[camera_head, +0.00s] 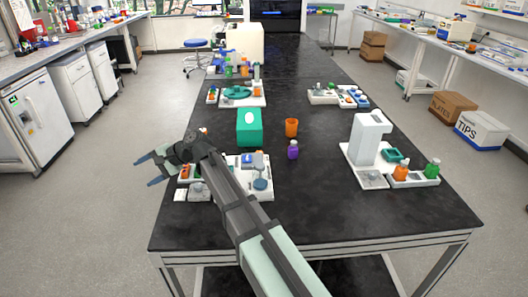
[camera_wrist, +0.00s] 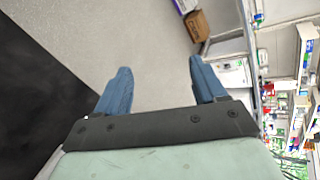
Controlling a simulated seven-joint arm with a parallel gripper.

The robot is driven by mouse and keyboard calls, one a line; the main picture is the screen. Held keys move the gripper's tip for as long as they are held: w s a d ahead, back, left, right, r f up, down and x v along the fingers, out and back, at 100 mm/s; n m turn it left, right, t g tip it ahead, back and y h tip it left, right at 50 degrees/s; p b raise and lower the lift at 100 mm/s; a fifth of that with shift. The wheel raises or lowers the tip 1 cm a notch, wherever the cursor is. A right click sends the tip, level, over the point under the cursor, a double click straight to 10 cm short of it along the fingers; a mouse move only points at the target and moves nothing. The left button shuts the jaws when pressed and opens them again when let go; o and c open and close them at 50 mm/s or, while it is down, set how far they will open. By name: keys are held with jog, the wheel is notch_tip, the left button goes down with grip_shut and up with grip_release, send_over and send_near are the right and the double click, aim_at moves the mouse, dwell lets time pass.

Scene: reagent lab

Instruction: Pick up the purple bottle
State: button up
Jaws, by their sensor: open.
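My gripper (camera_head: 149,170) is at the left, out past the table's left edge, well to the left of the bottle. Its fingers are apart and nothing is between them. In the wrist view my gripper (camera_wrist: 158,85) is also open and empty, with floor seen beyond the fingers. The bottle does not show in the wrist view.
A white tray (camera_head: 190,193) with small items lies under my arm. A white device (camera_head: 371,138) stands on the right with bottles beside it. The black tabletop (camera_head: 330,215) is clear in front.

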jog(key=w+d+r+m+t, duration=0.3)
jog(key=w+d+r+t, duration=0.15)
jog(key=w+d, duration=0.75)
jog(key=w+d+r+m+t, duration=0.2)
jog(key=w+d+r+t, duration=0.3)
jog(key=w+d, duration=0.7)
jog(key=n+g+h, duration=0.5)
jog(key=n+h, duration=0.5)
jog(key=h, duration=0.2)
send_near(294, 147)
jog(key=x, duration=1.2)
jog(key=shift+c, duration=0.2)
jog(key=c, duration=1.1)
